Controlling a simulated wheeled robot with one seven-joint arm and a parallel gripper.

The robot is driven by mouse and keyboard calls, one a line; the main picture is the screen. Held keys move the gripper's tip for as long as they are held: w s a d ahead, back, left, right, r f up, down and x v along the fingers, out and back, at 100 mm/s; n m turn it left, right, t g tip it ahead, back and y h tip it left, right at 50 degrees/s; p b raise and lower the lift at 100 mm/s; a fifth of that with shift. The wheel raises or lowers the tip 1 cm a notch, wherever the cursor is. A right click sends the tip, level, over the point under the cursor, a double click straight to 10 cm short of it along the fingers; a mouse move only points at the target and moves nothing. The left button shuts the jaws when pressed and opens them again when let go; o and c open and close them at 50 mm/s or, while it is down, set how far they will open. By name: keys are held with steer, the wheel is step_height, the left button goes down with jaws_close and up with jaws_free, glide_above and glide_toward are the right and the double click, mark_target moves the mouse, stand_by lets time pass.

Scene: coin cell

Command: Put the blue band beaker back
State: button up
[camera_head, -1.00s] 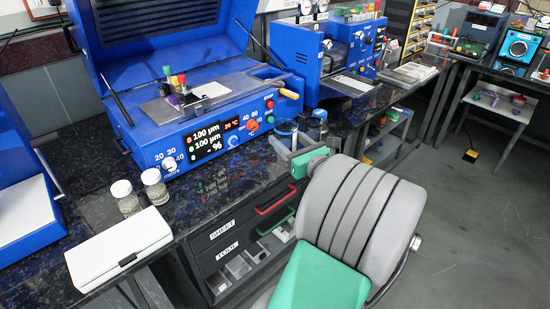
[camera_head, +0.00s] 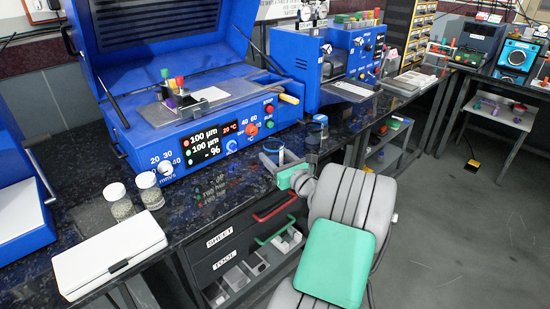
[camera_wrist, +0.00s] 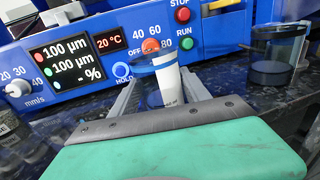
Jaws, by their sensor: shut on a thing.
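The blue band beaker (camera_wrist: 168,82) is between the fingers of my gripper (camera_wrist: 160,88) in the wrist view. In the head view the beaker (camera_head: 281,156) and my gripper (camera_head: 276,161) are near the bench's front edge, in front of the blue machine. My gripper is shut on the beaker. The beaker's lower part is hidden by my gripper, and I cannot tell whether its base touches the bench.
A clear beaker with dark contents (camera_wrist: 273,62) stands to the right on the dark bench (camera_head: 225,185). The blue machine (camera_head: 215,145) with its display stands behind. Two lidded jars (camera_head: 118,201) and a white case (camera_head: 108,254) are at left. Drawers (camera_head: 235,240) lie below.

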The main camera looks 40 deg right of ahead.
steer(key=shift+f, duration=0.15)
steer(key=o, duration=1.4)
steer(key=shift+o, duration=0.2)
steer(key=s+a+p, duration=0.1)
steer(key=s+a, duration=0.1)
steer(key=s, duration=0.9)
steer(key=shift+s, duration=0.4)
